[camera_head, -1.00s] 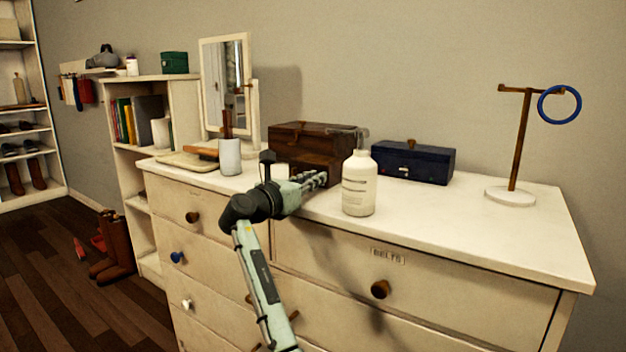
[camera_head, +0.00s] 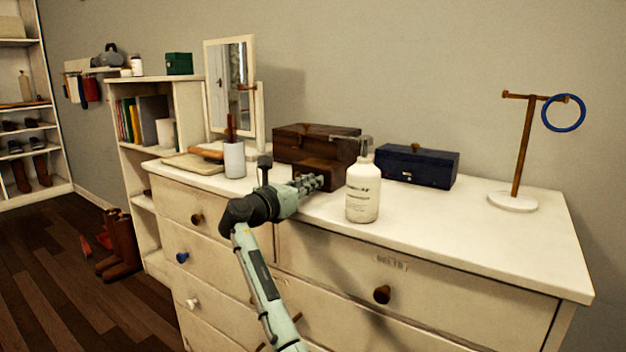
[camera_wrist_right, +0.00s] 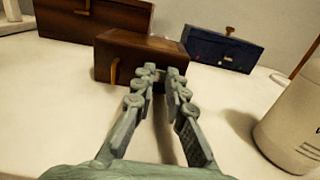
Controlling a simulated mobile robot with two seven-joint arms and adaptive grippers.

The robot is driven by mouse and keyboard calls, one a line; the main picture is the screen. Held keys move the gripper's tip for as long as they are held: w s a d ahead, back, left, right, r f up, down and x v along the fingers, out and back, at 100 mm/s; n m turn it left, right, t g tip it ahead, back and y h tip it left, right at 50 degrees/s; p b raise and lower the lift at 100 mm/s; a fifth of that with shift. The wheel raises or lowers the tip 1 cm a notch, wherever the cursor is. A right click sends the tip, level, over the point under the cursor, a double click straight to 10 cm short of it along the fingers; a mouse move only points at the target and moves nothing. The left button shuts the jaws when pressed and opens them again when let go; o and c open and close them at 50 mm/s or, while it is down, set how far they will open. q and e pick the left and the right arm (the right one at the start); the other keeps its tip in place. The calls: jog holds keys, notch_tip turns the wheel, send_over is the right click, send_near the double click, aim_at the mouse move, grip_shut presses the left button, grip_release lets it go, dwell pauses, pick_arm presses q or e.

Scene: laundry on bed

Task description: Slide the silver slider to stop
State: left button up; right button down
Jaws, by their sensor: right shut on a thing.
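No silver slider can be made out in either view. A dark brown wooden box (camera_head: 305,138) stands at the back of the dresser, with a lower drawer-like wooden part (camera_head: 318,166) jutting forward; in the right wrist view this part (camera_wrist_right: 135,52) shows a small wooden handle (camera_wrist_right: 114,72) on its front. My right gripper (camera_head: 320,182) is at the front of that part, and in the right wrist view its fingertips (camera_wrist_right: 162,72) touch or nearly touch the front face. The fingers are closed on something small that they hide. My left gripper is not in view.
A white pump bottle (camera_head: 362,190) stands close to the right of my right gripper. A dark blue box (camera_head: 418,166) and a stand (camera_head: 518,150) with a blue ring are farther right. A grey-white cup (camera_head: 234,160) and a mirror (camera_head: 230,90) are left. The dresser's front right top is clear.

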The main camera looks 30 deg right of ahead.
jog(key=c, duration=1.5)
grip_release()
jog(key=shift+c, duration=0.2)
jog(key=v, duration=1.2)
jog(key=shift+f, duration=0.1)
